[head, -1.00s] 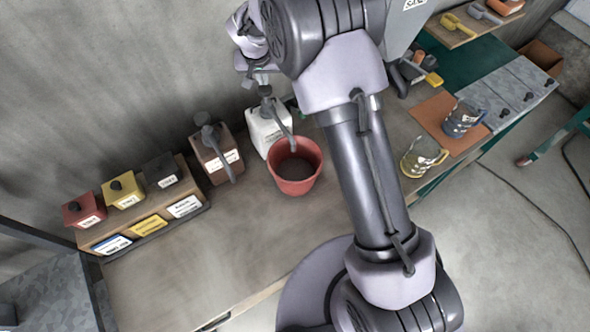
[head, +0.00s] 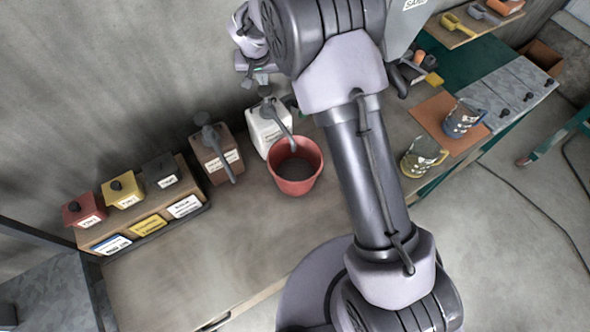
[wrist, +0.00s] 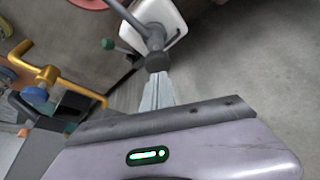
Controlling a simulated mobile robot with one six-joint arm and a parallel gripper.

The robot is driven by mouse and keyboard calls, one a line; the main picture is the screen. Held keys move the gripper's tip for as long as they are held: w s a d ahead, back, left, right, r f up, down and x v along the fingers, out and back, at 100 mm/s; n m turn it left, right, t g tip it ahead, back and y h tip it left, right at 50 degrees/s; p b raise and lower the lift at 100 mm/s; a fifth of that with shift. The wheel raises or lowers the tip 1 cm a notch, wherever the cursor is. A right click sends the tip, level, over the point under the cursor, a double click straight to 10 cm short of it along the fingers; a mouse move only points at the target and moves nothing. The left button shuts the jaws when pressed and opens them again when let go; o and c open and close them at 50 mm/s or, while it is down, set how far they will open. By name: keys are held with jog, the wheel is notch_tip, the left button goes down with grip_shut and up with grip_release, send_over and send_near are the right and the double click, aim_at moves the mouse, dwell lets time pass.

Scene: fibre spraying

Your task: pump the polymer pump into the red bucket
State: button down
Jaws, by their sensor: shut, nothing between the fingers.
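A white pump bottle (head: 268,128) with a grey pump stands by the wall; its label is too small to read surely. Its spout reaches over the rim of the red bucket (head: 296,186), which has a dark inside. My gripper (head: 262,80) is shut and empty, just above the grey pump head (head: 265,92). In the wrist view the shut fingertips (wrist: 157,84) point at the pump head (wrist: 157,62); I cannot tell whether they touch. The white bottle (wrist: 165,17) and a sliver of the red bucket (wrist: 90,3) show at the top.
A brown pump bottle (head: 217,160) stands left of the white one. Red, yellow and dark boxes stand on a wooden rack (head: 200,193) farther left. The table's front left (head: 180,275) is clear.

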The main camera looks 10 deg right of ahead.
aim_at(265, 89)
jog(key=shift+f, duration=0.15)
jog(key=shift+f+b, duration=2.1)
jog(key=shift+b, duration=0.3)
jog(key=shift+r, duration=0.1)
jog(key=shift+r+p, duration=1.1)
jog(key=shift+r, duration=1.05)
jog(key=shift+f, duration=0.15)
